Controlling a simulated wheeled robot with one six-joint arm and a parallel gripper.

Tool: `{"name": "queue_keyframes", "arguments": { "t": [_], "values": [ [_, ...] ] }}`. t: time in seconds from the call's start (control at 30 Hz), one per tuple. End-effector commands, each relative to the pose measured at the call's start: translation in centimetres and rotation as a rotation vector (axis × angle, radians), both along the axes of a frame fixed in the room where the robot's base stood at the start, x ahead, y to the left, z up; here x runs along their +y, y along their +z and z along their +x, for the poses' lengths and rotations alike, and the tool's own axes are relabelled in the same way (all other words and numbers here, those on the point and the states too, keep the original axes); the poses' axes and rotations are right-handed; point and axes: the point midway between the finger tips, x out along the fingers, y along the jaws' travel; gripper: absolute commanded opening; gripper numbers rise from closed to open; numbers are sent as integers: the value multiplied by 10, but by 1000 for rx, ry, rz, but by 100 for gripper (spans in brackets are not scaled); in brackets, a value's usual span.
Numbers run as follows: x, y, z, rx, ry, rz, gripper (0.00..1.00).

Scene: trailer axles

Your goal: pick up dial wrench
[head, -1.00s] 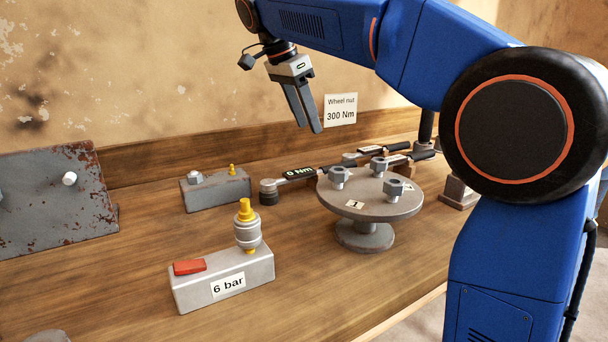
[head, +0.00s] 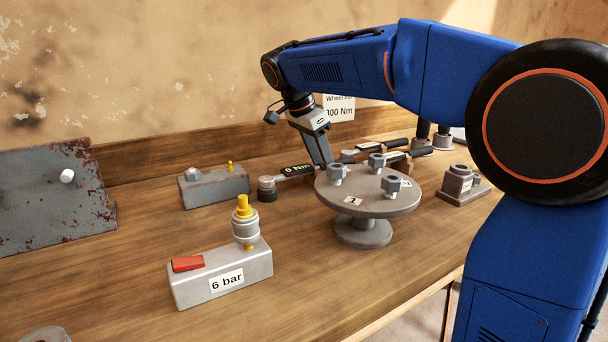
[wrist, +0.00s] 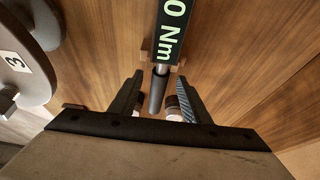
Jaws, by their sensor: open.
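The dial wrench with a black "0 Nm" display (head: 297,170) lies at the back of the bench, its round dark socket end (head: 267,187) to the left. In the wrist view its display (wrist: 173,30) is at the top, and a dark shaft section (wrist: 158,90) runs down between my fingers. My gripper (head: 325,163) is open and points down over the wrench, just right of the display. In the wrist view the fingers (wrist: 159,78) stand on either side of the shaft, with gaps visible. Their exact height above it is unclear. The round table hides part of the wrench in the head view.
A round grey table with numbered studs (head: 365,208) stands close in front of the wrench. A second wrench (head: 350,154) lies behind. A grey block with a yellow pin (head: 215,188) and a "6 bar" block (head: 220,280) are left.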

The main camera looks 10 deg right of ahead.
Motion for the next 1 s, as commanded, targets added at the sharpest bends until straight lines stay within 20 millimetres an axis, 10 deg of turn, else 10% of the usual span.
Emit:
{"name": "queue_keyframes", "arguments": {
  "t": [0.47,0.67,1.0],
  "values": [
    [-10,-25,3,0,0,0,43],
    [-10,-25,3,0,0,0,2],
    [-10,-24,3,-2,0,1,0]
  ]
}}
